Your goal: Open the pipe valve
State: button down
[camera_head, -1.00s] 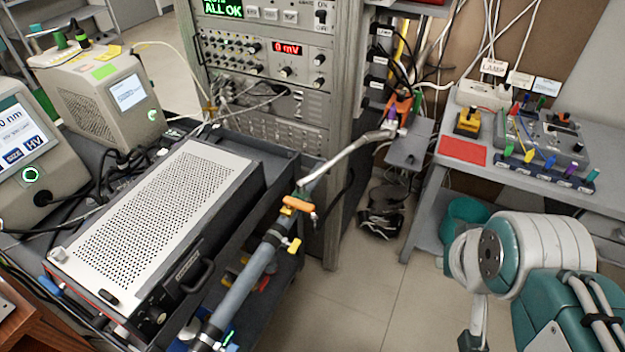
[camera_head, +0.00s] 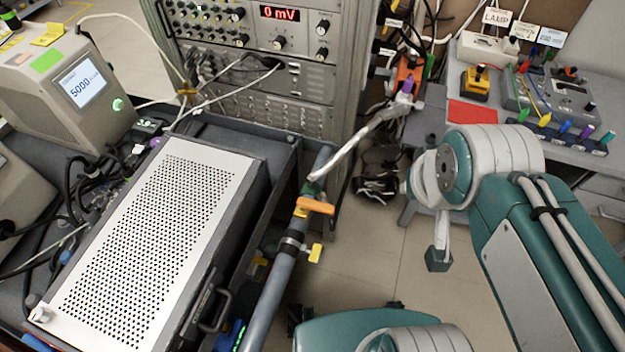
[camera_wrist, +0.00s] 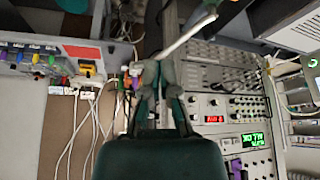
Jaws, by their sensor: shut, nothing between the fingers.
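A grey-blue pipe (camera_head: 270,296) runs up along the right side of the cart. An orange valve handle (camera_head: 316,206) sits near its top, pointing right, across the pipe. A smaller yellow handle (camera_head: 315,253) sticks out just below it. A pale hose (camera_head: 350,146) leads from the pipe top towards the rack; it also shows in the wrist view (camera_wrist: 190,35). My gripper (camera_wrist: 158,68) is shut and empty in the wrist view, which is upside down. The valve handles cannot be made out there. In the head view the gripper is not clearly visible; my arm fills the lower right.
A perforated metal box (camera_head: 150,235) with a black handle lies on the cart left of the pipe. An instrument rack (camera_head: 255,75) stands behind. A grey side table (camera_head: 432,100) with coloured connectors is at the right. Floor between cart and table is mostly clear.

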aim_at(316, 206)
jog(key=w+a+f+m+g, duration=0.1)
jog(key=w+a+f+g, duration=0.1)
jog(key=w, duration=0.4)
jog(key=w+a+f+m+g, duration=0.1)
jog(key=w+a+f+g, duration=0.2)
jog(key=w+f, duration=0.2)
jog(key=w+a+f+m+g+y, duration=0.1)
jog(key=w+a+f+m+g, duration=0.1)
jog(key=w, duration=0.5)
notch_tip(316, 206, down, 2)
jog(key=shift+w+a+f+g, duration=0.1)
jog(key=shift+w+a+g, duration=0.25)
jog(key=shift+a+g, duration=0.2)
jog(key=shift+d, duration=0.1)
jog(key=s+f, duration=0.1)
jog(key=f, duration=0.2)
jog(key=s+a+f, duration=0.1)
jog(key=s+f, duration=0.1)
jog(key=f, duration=0.1)
jog(key=s+a+f, duration=0.1)
jog(key=s+f, duration=0.1)
jog(key=f, duration=0.1)
jog(key=shift+s+f, duration=0.2)
jog(key=shift+f, duration=0.1)
jog(key=shift+s+a, duration=0.15)
jog(key=shift+s, duration=0.25)
